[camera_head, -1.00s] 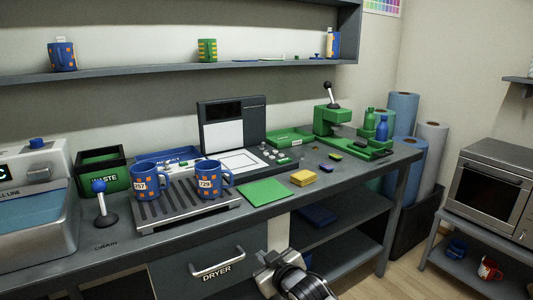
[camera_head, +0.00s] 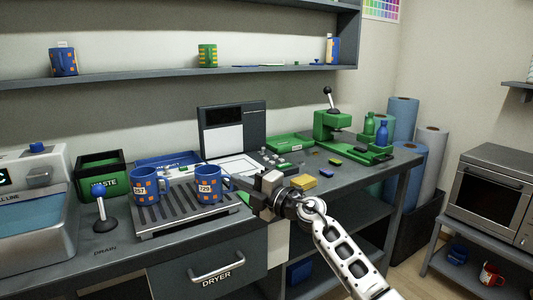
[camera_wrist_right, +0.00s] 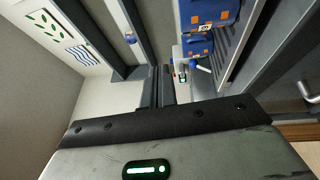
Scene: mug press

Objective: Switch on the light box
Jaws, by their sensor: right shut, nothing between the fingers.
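A dark upright unit (camera_head: 232,128) with a black screen and a white panel stands at the back of the bench in the head view. A flat pale panel (camera_head: 238,166) lies in front of it, partly hidden by a mug and my arm. No label names the light box, and I cannot tell which of these it is. My right gripper (camera_head: 242,182) is shut and empty, in front of the flat panel and close to the right mug. In the wrist view its shut fingers (camera_wrist_right: 155,88) point away from the camera. My left gripper is not in view.
Two blue mugs (camera_head: 146,184) (camera_head: 209,183) stand on the slatted drain tray (camera_head: 152,232), left of my gripper. A lever (camera_head: 104,218) stands farther left. A yellow block (camera_head: 304,182) and the green press (camera_head: 332,124) are to the right. The dryer drawer (camera_head: 215,265) is below.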

